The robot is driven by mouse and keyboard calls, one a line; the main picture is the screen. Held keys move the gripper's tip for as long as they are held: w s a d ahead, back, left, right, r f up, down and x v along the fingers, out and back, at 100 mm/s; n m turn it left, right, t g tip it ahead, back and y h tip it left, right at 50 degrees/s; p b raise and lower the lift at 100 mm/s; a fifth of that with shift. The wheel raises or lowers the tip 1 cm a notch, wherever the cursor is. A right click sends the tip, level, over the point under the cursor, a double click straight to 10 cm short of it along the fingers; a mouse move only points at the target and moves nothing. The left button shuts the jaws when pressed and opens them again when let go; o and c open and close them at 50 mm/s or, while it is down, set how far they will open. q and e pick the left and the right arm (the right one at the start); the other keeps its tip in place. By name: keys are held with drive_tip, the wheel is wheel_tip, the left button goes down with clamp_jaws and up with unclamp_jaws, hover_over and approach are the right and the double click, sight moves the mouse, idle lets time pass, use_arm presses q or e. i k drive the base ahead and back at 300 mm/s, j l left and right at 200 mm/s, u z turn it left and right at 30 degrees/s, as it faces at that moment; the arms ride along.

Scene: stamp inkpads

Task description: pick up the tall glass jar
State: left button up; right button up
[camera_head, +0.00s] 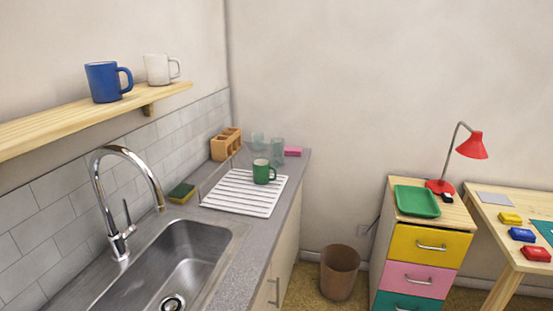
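Several clear glass vessels stand close together at the far end of the grey counter, behind the green mug (261,172). The right-hand glass (278,150) looks tall and straight-sided. Another glass (257,140) stands a little to its left and partly overlaps the others. They are small and see-through, so I cannot tell for certain which is the tall jar. The green mug hides part of their lower ends. Neither of my grippers is in view.
A white ribbed drying rack (235,202) holds the green mug. A wooden caddy (226,144), a pink block (292,152) and a sponge (182,193) are nearby. The sink (185,255) and tall tap (130,155) are in front. A brown bin (339,273) stands on the floor.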

sight(278, 144)
drive_tip(key=i+l+z, duration=0.2)
drive_tip(key=i+l, duration=0.7)
drive_tip(key=i, duration=0.15)
